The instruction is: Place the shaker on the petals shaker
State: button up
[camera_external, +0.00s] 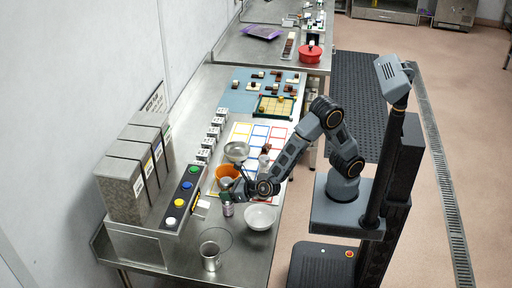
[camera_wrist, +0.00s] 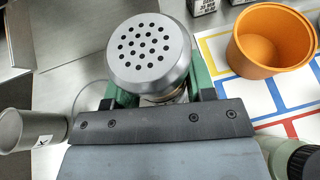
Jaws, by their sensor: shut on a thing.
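A shaker with a round silver lid full of small holes (camera_wrist: 150,52) is between the green fingers of my gripper (camera_wrist: 156,92) in the wrist view. My gripper is shut on it, and its lid faces the wrist camera. In the external view my gripper (camera_external: 235,191) is low over the near part of the steel table, with the shaker (camera_external: 227,209) at its tip. The shaker looks upright; I cannot tell whether its base touches the table. Its body is mostly hidden in the wrist view. I cannot make out any marking that reads petals.
An orange pot (camera_external: 227,174) stands just beyond my gripper. A button console (camera_external: 178,203) lies left. A dark-capped bottle (camera_wrist: 300,160) shows at the wrist view's lower right.

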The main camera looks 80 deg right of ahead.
jog(key=shift+f, duration=0.1)
jog(key=shift+f, duration=0.15)
jog(key=o, duration=1)
jog(key=shift+o, duration=0.2)
